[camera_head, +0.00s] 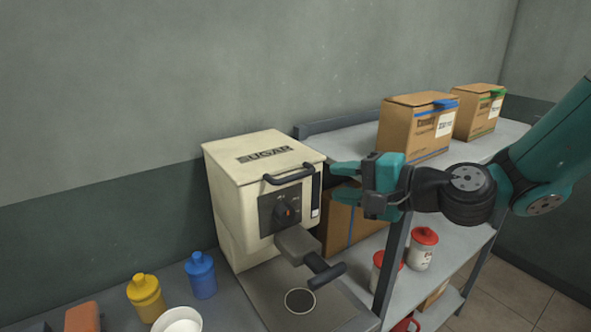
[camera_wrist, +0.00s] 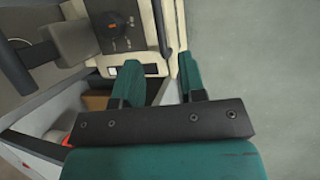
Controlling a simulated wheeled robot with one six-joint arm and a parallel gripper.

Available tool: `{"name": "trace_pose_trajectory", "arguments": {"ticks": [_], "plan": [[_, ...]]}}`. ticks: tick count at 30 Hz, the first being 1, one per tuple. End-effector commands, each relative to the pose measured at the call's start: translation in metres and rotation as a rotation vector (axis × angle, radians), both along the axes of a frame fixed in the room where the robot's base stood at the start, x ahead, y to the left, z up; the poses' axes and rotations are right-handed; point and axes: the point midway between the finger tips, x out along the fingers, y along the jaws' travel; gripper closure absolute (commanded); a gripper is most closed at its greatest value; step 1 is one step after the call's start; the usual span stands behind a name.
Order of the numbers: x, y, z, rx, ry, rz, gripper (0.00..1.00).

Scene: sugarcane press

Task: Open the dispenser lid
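The cream dispenser (camera_head: 232,187) labelled SUGAR stands on the counter in the head view. Its lid (camera_head: 238,147) is closed, with a dark curved handle (camera_head: 289,173) along the front edge. A dark panel with a knob is on its front; the panel also shows in the wrist view (camera_wrist: 118,22). My gripper (camera_head: 345,182) is to the right of the dispenser, apart from the handle. Its green fingers are open with nothing between them. In the wrist view the fingers (camera_wrist: 158,85) are spread beside the dispenser's side; the lid handle is not clearly visible there.
A portafilter-like arm (camera_head: 310,255) juts from the dispenser's front. Yellow (camera_head: 145,297) and blue (camera_head: 201,275) bottles and a white bowl (camera_head: 178,321) stand left. A shelf (camera_head: 350,145) behind my arm bears two cardboard boxes (camera_head: 410,130); red-lidded jars (camera_head: 422,250) are below.

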Motion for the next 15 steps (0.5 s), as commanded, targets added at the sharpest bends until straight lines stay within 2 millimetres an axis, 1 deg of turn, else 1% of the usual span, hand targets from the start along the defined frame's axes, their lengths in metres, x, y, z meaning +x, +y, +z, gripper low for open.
{"name": "trace_pose_trajectory", "arguments": {"ticks": [1, 9, 12, 15], "plan": [[0.005, 0.012, 0.001, 0.0, 0.002, 0.007, 0.62], [0.036, 0.058, -0.011, -0.002, 0.0, 0.005, 0.62], [0.044, 0.07, -0.014, -0.002, -0.002, 0.004, 0.62], [0.049, 0.077, -0.017, -0.002, -0.002, 0.003, 0.62]]}}
